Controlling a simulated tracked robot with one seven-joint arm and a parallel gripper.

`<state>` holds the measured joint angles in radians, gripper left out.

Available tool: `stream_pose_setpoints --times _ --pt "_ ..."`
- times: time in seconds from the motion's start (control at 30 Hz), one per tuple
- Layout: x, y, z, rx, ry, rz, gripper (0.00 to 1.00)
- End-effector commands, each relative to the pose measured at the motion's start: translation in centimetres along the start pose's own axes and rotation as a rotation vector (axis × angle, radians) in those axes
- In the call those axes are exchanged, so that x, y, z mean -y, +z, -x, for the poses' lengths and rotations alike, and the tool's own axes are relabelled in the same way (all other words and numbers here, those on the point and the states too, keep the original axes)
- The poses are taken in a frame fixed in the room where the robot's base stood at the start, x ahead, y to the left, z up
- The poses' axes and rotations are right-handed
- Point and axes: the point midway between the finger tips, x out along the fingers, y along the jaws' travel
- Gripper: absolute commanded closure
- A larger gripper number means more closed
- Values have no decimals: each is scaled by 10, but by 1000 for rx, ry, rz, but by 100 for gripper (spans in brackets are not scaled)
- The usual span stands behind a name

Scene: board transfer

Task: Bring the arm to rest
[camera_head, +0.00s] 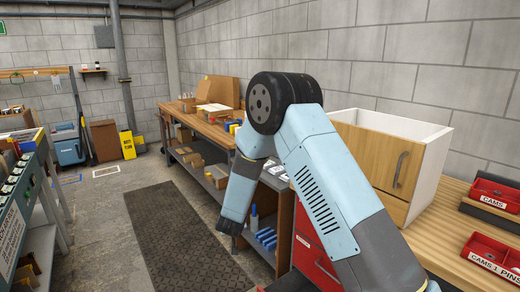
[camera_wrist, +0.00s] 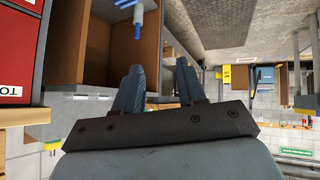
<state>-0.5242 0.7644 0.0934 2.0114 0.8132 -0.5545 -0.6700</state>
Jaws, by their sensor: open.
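My arm shows large in the middle of the head view, bent at a dark elbow joint, with its forearm hanging down beside the workbench. My gripper (camera_wrist: 157,88) shows in the wrist view with its two dark fingers apart and nothing between them.
A wooden workbench (camera_head: 446,222) runs along the right wall with a drawer cabinet (camera_head: 390,158) and red bins (camera_head: 492,253) on it. A shelving cart (camera_head: 48,240) stands at left. A yellow sign (camera_head: 128,145) stands at the back. The floor mat (camera_head: 170,235) between is clear.

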Motion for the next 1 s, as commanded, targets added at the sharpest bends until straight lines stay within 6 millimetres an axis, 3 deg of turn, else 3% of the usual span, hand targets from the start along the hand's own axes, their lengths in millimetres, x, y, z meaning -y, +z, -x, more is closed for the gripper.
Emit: stream_pose_setpoints --times 0.03,0.2,0.43,0.7,1.0 --pt "-10 -16 14 -7 -17 -17 60" --pt "-37 -51 56 -6 -77 -57 60" --pt "-77 -86 118 2 -142 -99 60" --pt "-124 -106 198 26 -193 -132 60" --pt "-173 -102 288 70 -214 -160 60"
